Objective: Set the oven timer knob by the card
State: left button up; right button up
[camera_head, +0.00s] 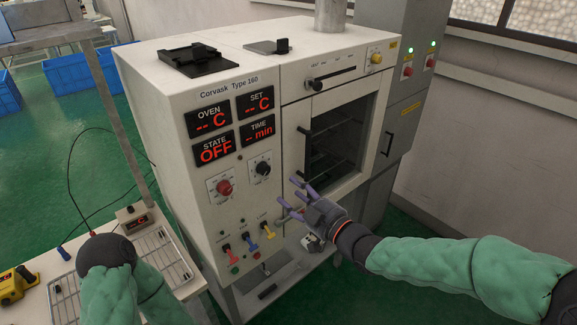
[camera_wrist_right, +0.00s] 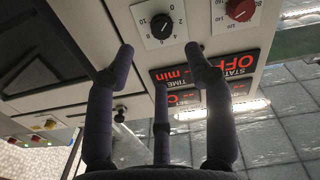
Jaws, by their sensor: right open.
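The oven (camera_head: 180,115) is a large cream cabinet with red displays; STATE reads OFF and TIME shows dashes before "min". A black knob (camera_head: 263,168) on a white numbered plate sits below the TIME display, and it also shows in the right wrist view (camera_wrist_right: 162,27). A red knob (camera_head: 224,187) is to its left. My right gripper (camera_head: 289,197) is open and empty, with its purple fingers spread in front of the oven, right of and below the black knob. In the wrist view, its fingertips (camera_wrist_right: 160,58) point towards the knob panel. I cannot make out a card.
Red, blue and yellow toggle switches (camera_head: 252,241) are low on the panel. The oven door handle (camera_head: 303,155) is close to my right fingers. A side table with a wire rack (camera_head: 165,258), a small display box (camera_head: 133,217) and a yellow device (camera_head: 14,285) stands at the left.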

aim_at(266, 170)
jog(key=x, duration=0.7)
jog(key=r+b+x, duration=0.1)
jog(key=x, duration=0.2)
jog(key=shift+w+a, duration=0.25)
grip_shut()
